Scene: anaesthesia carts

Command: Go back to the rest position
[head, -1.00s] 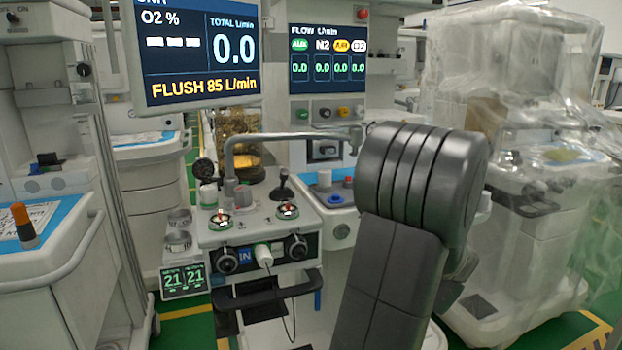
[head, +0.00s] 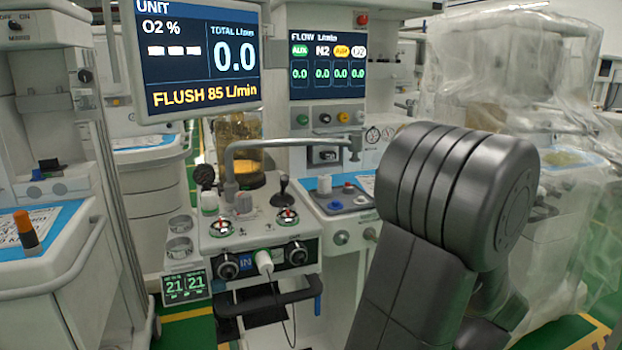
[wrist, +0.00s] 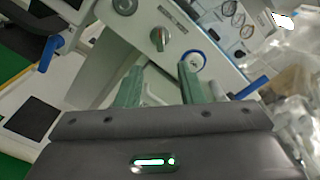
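My gripper (wrist: 160,82) shows in the wrist view with its two green fingers apart and nothing held between them. Beyond the fingers are a tilted pale cart panel with a grey knob (wrist: 160,38) and a round white port with a blue rim (wrist: 192,61). In the head view my dark arm fills the lower right and hides part of the cart; the gripper itself is not visible there. The anaesthesia cart (head: 262,222) stands in the middle, with knobs, a bent grey pipe (head: 290,143) and a black front handle (head: 265,298).
Two screens (head: 198,52) stand above the cart. A plastic-covered cart (head: 560,200) is close on the right, beyond my arm. Another cart with a blue-edged top (head: 65,262) is at the left. Green floor with yellow lines shows between them.

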